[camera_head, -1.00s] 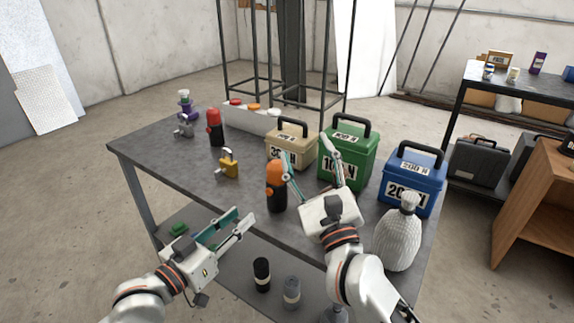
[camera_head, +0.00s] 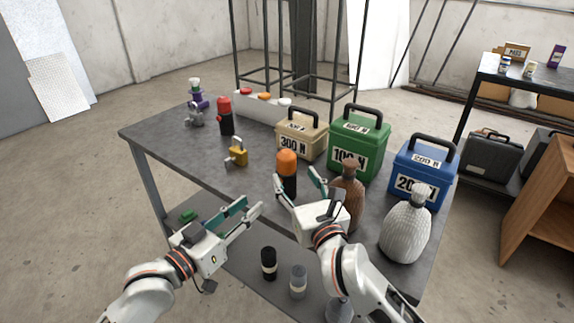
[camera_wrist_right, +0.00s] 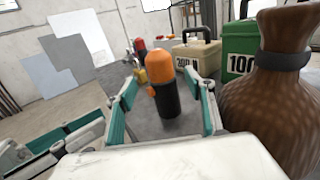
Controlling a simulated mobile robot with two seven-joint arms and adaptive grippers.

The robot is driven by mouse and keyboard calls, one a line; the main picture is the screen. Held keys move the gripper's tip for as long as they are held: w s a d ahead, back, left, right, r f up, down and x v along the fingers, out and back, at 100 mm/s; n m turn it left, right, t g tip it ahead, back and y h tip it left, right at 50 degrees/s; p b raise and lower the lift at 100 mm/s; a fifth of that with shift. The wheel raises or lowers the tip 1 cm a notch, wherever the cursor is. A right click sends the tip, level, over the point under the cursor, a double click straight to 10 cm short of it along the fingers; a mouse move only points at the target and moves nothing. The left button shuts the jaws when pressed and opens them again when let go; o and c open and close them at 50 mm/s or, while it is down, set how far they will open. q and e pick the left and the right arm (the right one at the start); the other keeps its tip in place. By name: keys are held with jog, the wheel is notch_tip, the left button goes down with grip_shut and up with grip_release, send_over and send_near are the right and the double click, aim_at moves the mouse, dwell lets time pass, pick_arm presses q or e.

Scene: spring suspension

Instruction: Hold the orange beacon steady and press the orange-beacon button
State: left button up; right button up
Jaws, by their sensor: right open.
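The orange beacon (camera_head: 287,164), an orange-capped black cylinder, stands upright near the table's front edge. In the right wrist view the beacon (camera_wrist_right: 162,82) sits between the spread fingers, with gaps on both sides. My right gripper (camera_head: 296,184) is open in front of it, and no grip is visible. My left gripper (camera_head: 250,208) is open and empty, left of and lower in the picture than the beacon. The orange button (camera_head: 265,96) is on a white box (camera_head: 258,109) at the table's back, between a red button (camera_head: 246,91) and a white one (camera_head: 285,102).
A red beacon (camera_head: 225,115) and yellow padlock (camera_head: 237,154) stand left. Beige (camera_head: 301,137), green (camera_head: 357,148) and blue (camera_head: 424,175) weights line the right. A brown vase (camera_head: 351,187) stands close to my right gripper, and a white vase (camera_head: 405,233) farther right. The table's middle-left is clear.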

aim_at(290, 171)
jog(key=x, duration=0.7)
jog(key=shift+w+a+f, duration=0.1)
jog(key=shift+w+f, duration=0.15)
jog(key=shift+f, duration=0.15)
jog(key=c, duration=1.3)
pick_arm(q)
grip_shut()
